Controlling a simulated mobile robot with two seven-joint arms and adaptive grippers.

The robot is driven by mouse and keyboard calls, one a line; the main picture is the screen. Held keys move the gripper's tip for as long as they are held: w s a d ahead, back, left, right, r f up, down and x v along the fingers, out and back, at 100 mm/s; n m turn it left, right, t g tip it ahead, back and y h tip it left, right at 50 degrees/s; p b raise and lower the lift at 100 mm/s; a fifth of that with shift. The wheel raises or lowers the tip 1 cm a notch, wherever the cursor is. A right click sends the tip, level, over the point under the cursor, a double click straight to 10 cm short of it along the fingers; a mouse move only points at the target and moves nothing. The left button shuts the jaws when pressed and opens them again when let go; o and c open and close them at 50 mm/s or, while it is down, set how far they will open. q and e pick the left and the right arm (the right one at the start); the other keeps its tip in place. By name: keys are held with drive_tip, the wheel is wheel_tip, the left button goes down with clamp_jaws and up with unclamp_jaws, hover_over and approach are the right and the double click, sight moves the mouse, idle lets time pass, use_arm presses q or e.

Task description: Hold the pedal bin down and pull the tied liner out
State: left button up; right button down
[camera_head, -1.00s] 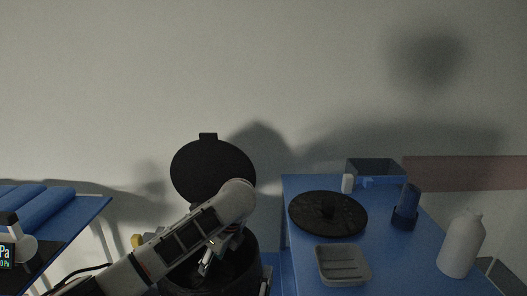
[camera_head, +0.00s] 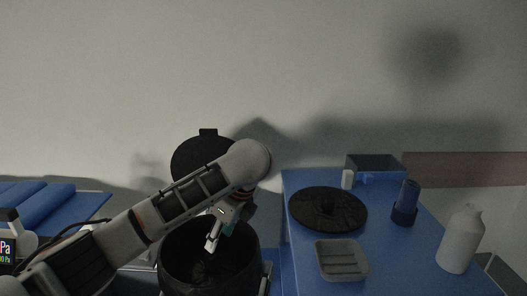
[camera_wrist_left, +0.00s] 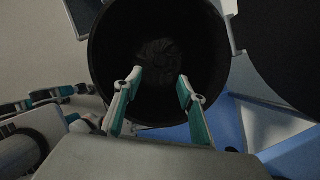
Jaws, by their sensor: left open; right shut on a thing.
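The black pedal bin (camera_head: 168,262) stands open, with its round black lid (camera_head: 190,155) raised behind it. In the left wrist view I look down into the bin (camera_wrist_left: 103,45); a dark crumpled shape, seemingly the liner (camera_wrist_left: 160,52), lies inside, its tied part not clear. My left gripper (camera_head: 211,246) points down over the bin opening; in its wrist view its two fingers (camera_wrist_left: 157,82) are apart with nothing between them. My right gripper (camera_wrist_left: 92,94) shows at the left of the wrist view, shut at the bin's rim; its exact grip is hard to see.
A blue table (camera_head: 400,270) stands right of the bin. It holds a black disc (camera_head: 315,215), a grey dish (camera_head: 341,260), a blue box (camera_head: 376,168), a dark blue cup-like item (camera_head: 404,213) and a white bottle (camera_head: 461,240). A blue-padded surface (camera_head: 40,203) is at the left.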

sight(212, 256)
use_arm(q)
drive_tip(key=shift+r, duration=0.15)
drive_tip(key=shift+x, duration=6.1)
drive_tip(key=shift+s, duration=0.1)
clamp_jaws()
